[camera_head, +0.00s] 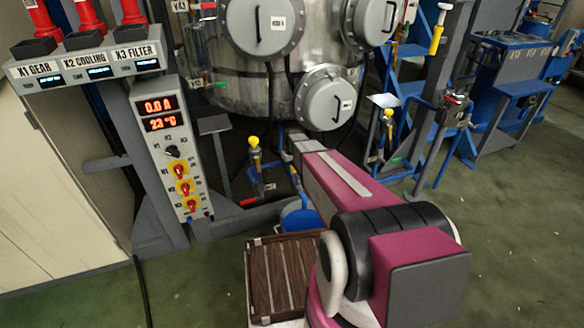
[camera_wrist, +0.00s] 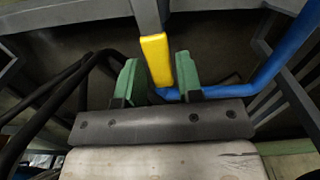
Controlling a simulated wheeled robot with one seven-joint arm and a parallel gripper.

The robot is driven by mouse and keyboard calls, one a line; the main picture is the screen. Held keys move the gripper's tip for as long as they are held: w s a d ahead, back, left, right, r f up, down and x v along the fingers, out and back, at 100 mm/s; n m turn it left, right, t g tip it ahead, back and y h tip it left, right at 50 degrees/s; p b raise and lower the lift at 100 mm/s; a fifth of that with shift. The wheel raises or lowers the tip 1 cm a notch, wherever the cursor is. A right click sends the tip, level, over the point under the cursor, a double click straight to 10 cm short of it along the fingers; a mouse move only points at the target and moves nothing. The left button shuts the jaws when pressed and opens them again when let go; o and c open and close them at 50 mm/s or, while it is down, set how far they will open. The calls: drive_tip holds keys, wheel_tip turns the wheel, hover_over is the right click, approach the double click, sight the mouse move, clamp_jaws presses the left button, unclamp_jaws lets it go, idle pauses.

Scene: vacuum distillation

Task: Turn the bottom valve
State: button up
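In the wrist view a yellow handle (camera_wrist: 157,60) hangs from a grey bar at the top centre. My gripper (camera_wrist: 161,82) has two green fingers, set apart, with the lower end of the handle between or just beyond them. The right finger looks very near the handle, and there is a small gap at the left; contact cannot be told. In the head view my arm reaches under the steel vessel (camera_head: 235,75), and my fingers and the handle there are hidden. Which fitting is the bottom valve cannot be told for sure.
A yellow-topped fitting (camera_head: 254,145) stands left of my arm. A control panel (camera_head: 165,150) stands farther left. A blue pipe (camera_wrist: 285,50) curves close by my right finger, and black hoses (camera_wrist: 60,85) run at the left. Open green floor (camera_head: 510,230) lies at the right.

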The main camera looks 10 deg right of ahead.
clamp_jaws()
drive_tip(key=s+a+n, duration=0.4)
drive_tip(key=s+n, duration=0.4)
drive_tip(key=n, duration=0.9)
drive_tip(key=shift+a, duration=0.4)
drive_tip(key=shift+s, duration=0.1)
drive_tip(key=shift+o, duration=2.2)
unclamp_jaws()
